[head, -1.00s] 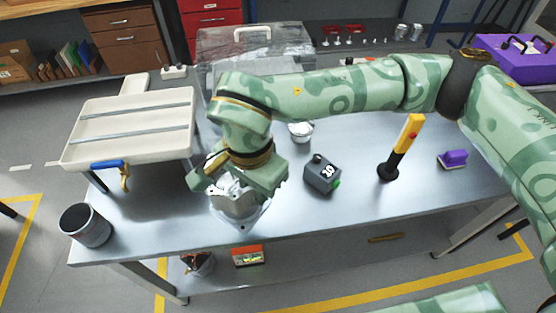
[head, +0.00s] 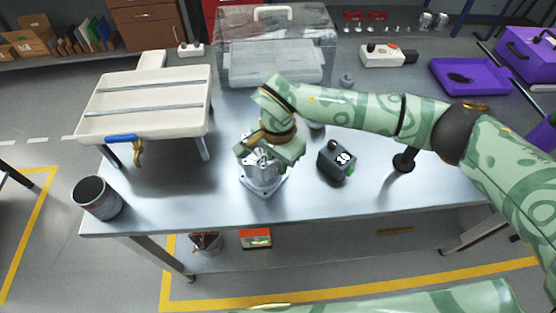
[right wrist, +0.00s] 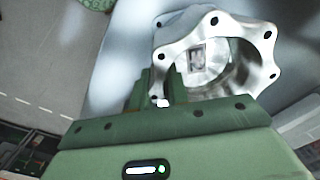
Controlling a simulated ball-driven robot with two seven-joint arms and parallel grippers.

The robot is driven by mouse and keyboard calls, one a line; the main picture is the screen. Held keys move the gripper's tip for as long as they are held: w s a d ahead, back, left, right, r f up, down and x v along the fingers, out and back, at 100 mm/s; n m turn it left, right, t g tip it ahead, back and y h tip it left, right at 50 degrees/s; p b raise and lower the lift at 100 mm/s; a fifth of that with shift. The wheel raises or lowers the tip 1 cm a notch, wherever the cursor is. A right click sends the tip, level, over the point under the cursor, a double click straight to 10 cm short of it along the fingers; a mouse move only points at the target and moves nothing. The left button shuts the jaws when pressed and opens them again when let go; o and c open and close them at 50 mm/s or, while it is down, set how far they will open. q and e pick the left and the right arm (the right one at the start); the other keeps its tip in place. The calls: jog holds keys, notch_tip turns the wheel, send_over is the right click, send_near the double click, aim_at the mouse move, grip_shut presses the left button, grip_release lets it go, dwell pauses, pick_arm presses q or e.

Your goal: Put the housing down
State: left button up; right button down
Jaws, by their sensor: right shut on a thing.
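The housing (head: 264,184) is a silvery metal part with a round body and a wide flange with bolt holes. In the head view it is upright at the middle of the metal table (head: 210,205), just behind the front edge. My right gripper (head: 268,155) is above it, shut on its upper part. In the right wrist view the fingers (right wrist: 162,92) pinch the near wall of the housing (right wrist: 262,45), and its open bore shows. I cannot tell whether the flange touches the table. My left gripper is not in view.
A dark grey block (head: 336,161) stands right of the housing, and a black stand (head: 404,162) farther right. A dark cup (head: 97,198) is at the left front corner. A cream tray-topped stand (head: 145,100) is back left, and a clear box (head: 275,50) is behind.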

jog(key=c, duration=1.3)
grip_release()
jog(key=shift+c, duration=0.2)
jog(key=shift+r, duration=0.4)
notch_tip(320, 180, up, 11)
jog(key=p, duration=0.1)
jog(key=shift+r, duration=0.2)
